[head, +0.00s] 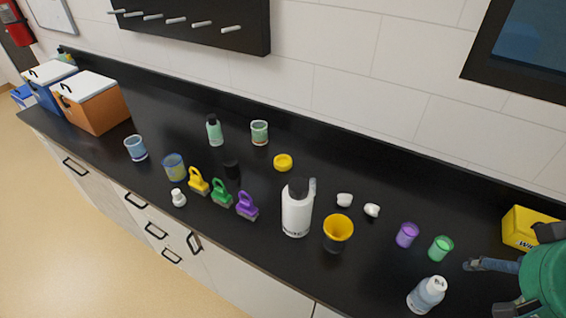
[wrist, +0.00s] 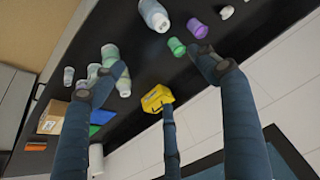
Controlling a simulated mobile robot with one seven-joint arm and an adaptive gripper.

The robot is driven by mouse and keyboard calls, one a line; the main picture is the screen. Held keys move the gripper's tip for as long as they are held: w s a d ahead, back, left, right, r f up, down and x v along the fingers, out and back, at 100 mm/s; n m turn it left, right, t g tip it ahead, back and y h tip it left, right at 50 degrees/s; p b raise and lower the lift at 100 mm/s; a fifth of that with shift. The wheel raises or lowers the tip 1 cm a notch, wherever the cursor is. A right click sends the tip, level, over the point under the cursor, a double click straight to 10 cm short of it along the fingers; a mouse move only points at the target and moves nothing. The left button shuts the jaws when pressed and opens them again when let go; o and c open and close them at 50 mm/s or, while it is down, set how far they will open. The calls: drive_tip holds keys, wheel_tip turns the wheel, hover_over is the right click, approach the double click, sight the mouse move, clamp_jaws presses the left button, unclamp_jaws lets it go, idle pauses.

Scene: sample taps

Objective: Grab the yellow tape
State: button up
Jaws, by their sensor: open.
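The yellow tape (head: 283,162) is a small yellow ring lying flat on the black counter, near the middle of the head view. It stands clear of its neighbours. I cannot make it out in the wrist view. My gripper (head: 482,266) is at the far right of the head view, partly cut off by the frame edge, well to the right of the tape. In the wrist view my gripper (wrist: 165,82) has its blue fingers spread wide with nothing held between them.
A white bottle (head: 297,210) and a yellow-rimmed dark cup (head: 338,232) stand in front of the tape. Purple (head: 407,235) and green (head: 440,248) cups, a pale bottle (head: 427,295) and a yellow box (head: 525,228) are near my gripper. Coloured clips (head: 221,194) are left.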

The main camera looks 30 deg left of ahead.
drive_tip(key=w+a+r+m+g+p, duration=0.1)
drive_tip(key=w+a+r+p, duration=0.3)
drive_tip(key=w+a, duration=0.65)
drive_tip(key=w+a+r+m+g+p, duration=0.1)
drive_tip(key=w+a+r+p, duration=0.5)
drive_tip(key=w, duration=0.7)
drive_tip(key=m+g+p, duration=0.2)
drive_tip(key=g+p, duration=0.1)
drive_tip(key=p, duration=0.8)
hover_over(282, 163)
wheel_tip(282, 163, down, 26)
drive_tip(key=shift+s+d, duration=0.15)
drive_tip(key=shift+s, duration=0.15)
drive_tip(key=shift+f, duration=4.25)
drive_tip(key=shift+d+f, duration=0.1)
